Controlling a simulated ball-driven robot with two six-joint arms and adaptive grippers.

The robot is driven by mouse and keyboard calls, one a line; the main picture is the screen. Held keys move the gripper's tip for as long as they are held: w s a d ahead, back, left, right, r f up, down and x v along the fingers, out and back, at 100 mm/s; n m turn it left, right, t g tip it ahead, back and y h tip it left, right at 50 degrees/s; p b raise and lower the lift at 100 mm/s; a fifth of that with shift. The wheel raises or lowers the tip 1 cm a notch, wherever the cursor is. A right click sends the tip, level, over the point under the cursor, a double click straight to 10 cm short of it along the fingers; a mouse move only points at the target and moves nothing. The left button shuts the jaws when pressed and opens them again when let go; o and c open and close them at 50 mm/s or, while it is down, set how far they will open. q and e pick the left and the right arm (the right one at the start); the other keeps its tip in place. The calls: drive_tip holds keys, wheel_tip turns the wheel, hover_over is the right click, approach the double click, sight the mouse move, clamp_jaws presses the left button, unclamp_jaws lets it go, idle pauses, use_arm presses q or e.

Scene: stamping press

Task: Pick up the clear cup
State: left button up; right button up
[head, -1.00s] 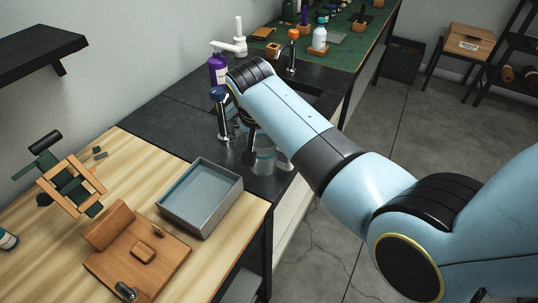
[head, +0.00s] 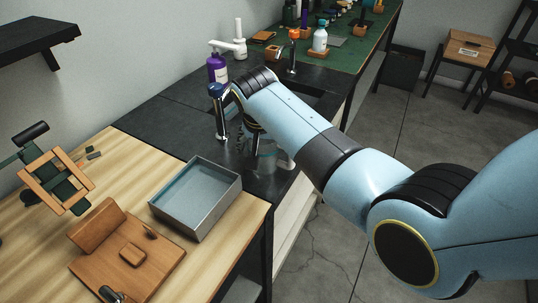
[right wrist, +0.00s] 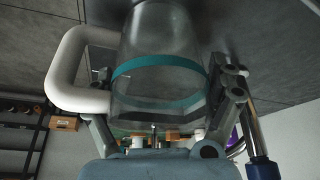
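The clear cup (right wrist: 160,60) has a teal band and a thick white handle on its left side in the right wrist view. In the head view the cup (head: 266,158) is at the dark counter's front edge, partly hidden by my right arm. My right gripper (right wrist: 170,105) has a finger on each side of the cup, close to its wall. I cannot tell whether both fingers press on it. In the head view this gripper (head: 254,146) is mostly hidden behind its arm. My left gripper is not in view.
A chrome tap with a blue top (head: 220,112) stands close beside my right gripper. A purple bottle (head: 218,68) is behind it. A grey tray (head: 212,222) and a wooden stand (head: 125,255) are on the wooden table.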

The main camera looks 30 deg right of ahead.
drive_tip(key=c, duration=0.7)
drive_tip(key=shift+s, duration=0.1)
